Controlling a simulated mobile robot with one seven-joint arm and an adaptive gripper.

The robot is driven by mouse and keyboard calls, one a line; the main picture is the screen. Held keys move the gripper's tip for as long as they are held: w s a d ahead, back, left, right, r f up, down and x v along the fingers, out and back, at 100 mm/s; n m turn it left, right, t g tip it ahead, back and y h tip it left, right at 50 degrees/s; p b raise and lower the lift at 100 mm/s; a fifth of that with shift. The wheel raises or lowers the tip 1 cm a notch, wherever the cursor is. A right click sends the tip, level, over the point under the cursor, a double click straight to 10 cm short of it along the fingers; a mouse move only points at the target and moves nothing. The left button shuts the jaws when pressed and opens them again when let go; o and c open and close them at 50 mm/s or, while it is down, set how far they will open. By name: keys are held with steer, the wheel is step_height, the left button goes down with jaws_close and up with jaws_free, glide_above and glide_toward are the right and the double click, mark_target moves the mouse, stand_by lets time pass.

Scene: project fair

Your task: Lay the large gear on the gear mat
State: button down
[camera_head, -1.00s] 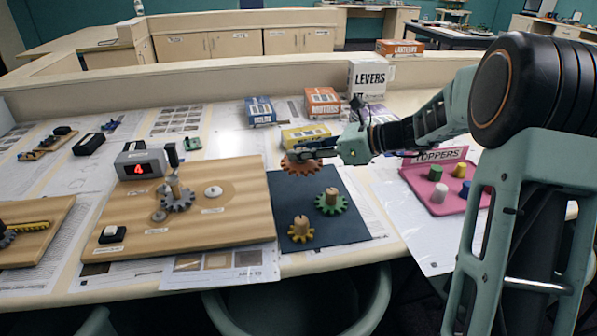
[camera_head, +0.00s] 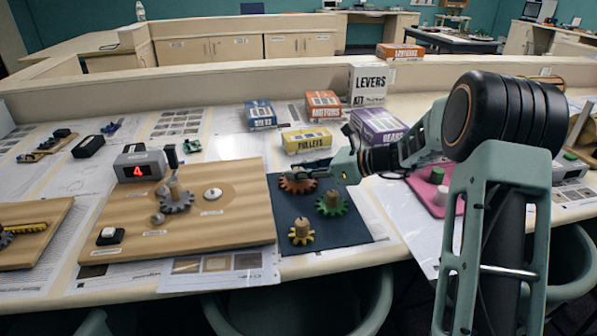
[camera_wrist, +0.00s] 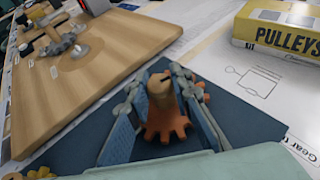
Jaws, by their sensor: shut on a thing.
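The large gear is orange-brown with a wooden hub; in the head view the gear (camera_head: 297,185) is at the back part of the dark blue gear mat (camera_head: 345,232). In the wrist view the gear (camera_wrist: 166,128) is low over or on the mat; I cannot tell whether it touches. My gripper (camera_head: 308,172) reaches in from the right and is shut on the gear's hub, with a finger on each side of it in the wrist view (camera_wrist: 160,95). A green gear (camera_head: 331,203) and a small yellow gear (camera_head: 301,232) stand on the mat in front.
A wooden board (camera_head: 240,228) with a grey gear and a display reading 4 lies left of the mat. The yellow PULLEYS box (camera_head: 307,140) stands behind the mat. The purple GEARS box (camera_head: 378,126) and a pink tray (camera_head: 432,193) are to the right.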

steer(key=c, duration=1.7)
jaws_free()
steer(key=shift+f, duration=0.15)
steer(key=shift+c, duration=0.2)
steer(key=shift+r, duration=0.25)
steer(key=p+v, duration=0.1)
steer(key=v, duration=1.1)
steer(key=shift+f, duration=0.1)
